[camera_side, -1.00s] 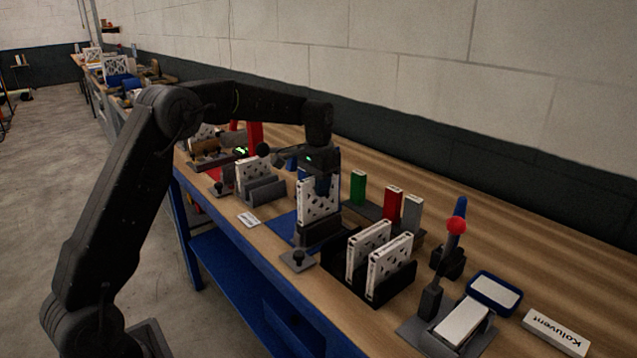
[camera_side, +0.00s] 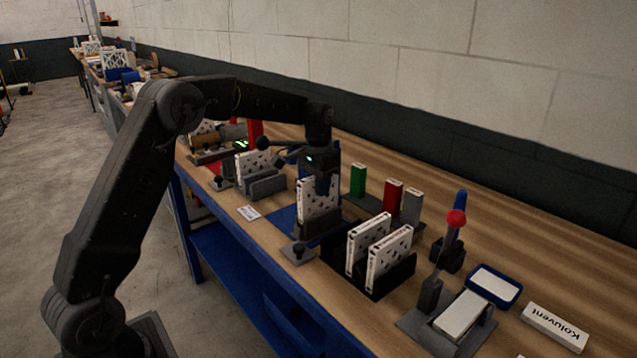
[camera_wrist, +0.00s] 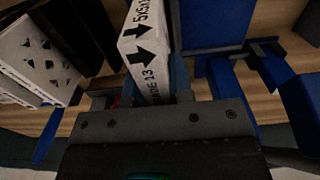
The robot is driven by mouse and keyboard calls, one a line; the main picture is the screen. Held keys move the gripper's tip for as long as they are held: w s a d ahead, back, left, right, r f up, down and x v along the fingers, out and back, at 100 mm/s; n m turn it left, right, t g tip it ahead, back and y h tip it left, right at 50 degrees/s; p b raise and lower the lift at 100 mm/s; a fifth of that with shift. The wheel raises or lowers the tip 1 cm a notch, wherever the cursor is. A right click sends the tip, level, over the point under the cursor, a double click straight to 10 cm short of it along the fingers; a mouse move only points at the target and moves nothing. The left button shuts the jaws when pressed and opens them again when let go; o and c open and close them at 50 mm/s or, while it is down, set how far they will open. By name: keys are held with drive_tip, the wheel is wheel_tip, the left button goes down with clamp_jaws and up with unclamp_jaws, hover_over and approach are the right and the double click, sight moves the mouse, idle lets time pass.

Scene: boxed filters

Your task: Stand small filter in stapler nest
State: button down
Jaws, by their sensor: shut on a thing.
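A white small filter (camera_side: 311,196) with a dark pattern stands upright in my gripper (camera_side: 323,190). Its lower part is hidden behind the front of a dark nest (camera_side: 320,224) beside a blue mat (camera_side: 284,220). I cannot tell whether the filter touches the nest floor. In the wrist view my gripper (camera_wrist: 153,88) is shut on the filter (camera_wrist: 148,38), whose printed narrow edge with black arrows faces the camera.
A black rack with two white filters (camera_side: 388,257) stands to the right. Green (camera_side: 358,180), red (camera_side: 393,197) and grey (camera_side: 412,207) blocks stand behind. A grey holder (camera_side: 268,186) with a filter is to the left.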

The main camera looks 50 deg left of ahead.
drive_tip(key=shift+f, duration=0.6)
drive_tip(key=shift+f, duration=0.25)
drive_tip(key=shift+f, duration=0.2)
drive_tip(key=shift+f, duration=0.7)
drive_tip(key=shift+f, duration=0.1)
drive_tip(key=c, duration=0.9)
unclamp_jaws()
